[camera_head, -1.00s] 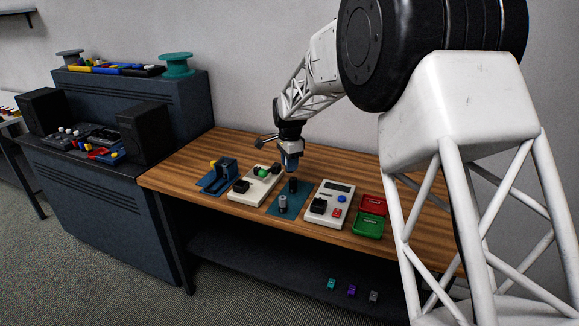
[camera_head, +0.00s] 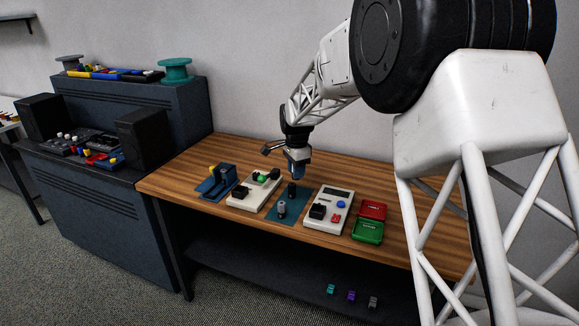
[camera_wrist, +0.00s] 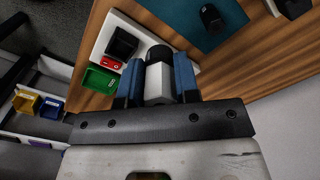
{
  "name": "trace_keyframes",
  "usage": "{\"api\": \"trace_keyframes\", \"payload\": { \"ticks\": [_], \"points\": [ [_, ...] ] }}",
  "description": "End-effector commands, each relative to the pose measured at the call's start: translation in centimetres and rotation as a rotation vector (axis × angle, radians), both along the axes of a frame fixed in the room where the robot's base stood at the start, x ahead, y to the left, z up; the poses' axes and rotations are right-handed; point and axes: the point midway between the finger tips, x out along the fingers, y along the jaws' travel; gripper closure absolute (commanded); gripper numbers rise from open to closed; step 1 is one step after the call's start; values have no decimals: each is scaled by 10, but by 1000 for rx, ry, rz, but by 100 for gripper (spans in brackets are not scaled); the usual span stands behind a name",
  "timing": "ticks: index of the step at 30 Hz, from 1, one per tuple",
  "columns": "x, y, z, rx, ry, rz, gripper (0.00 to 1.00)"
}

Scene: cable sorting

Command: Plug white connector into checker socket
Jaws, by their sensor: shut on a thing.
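My gripper (camera_wrist: 157,84) has blue fingers shut on the white connector (camera_wrist: 160,80), a white cylinder with a dark end, in the wrist view. In the head view my gripper (camera_head: 297,168) hangs above the back of the blue-green mat, apart from the bench; the connector cannot be made out there.
The blue-green mat (camera_head: 273,216) bears a grey cylinder (camera_head: 281,209) and a black one (camera_head: 291,188). Left stand another white box (camera_head: 247,197) and a blue fixture (camera_head: 218,182). Red (camera_head: 373,210) and green (camera_head: 368,232) trays stand right. The front wooden strip is clear.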

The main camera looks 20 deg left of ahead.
Motion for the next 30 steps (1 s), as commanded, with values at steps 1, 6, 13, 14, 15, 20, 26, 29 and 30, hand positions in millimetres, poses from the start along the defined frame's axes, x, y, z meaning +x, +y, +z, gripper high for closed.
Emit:
{"api": "trace_keyframes", "payload": {
  "ticks": [1, 6, 13, 14, 15, 20, 26, 29, 30],
  "points": [
    [-2, -11, -2, 0, 0, -2, 95],
    [-11, -48, -13, 0, 0, -2, 95],
    [-22, -82, -24, 1, -1, 0, 95],
    [-22, -84, -25, 1, -1, 0, 95],
    [-23, -86, -26, 0, 0, 0, 95],
    [-24, -88, -27, 0, 0, 1, 95],
    [-23, -88, -27, 0, 0, 1, 95],
    [-23, -88, -27, 0, 0, 1, 95],
    [-23, -88, -28, 0, 0, 1, 95]
  ]
}}
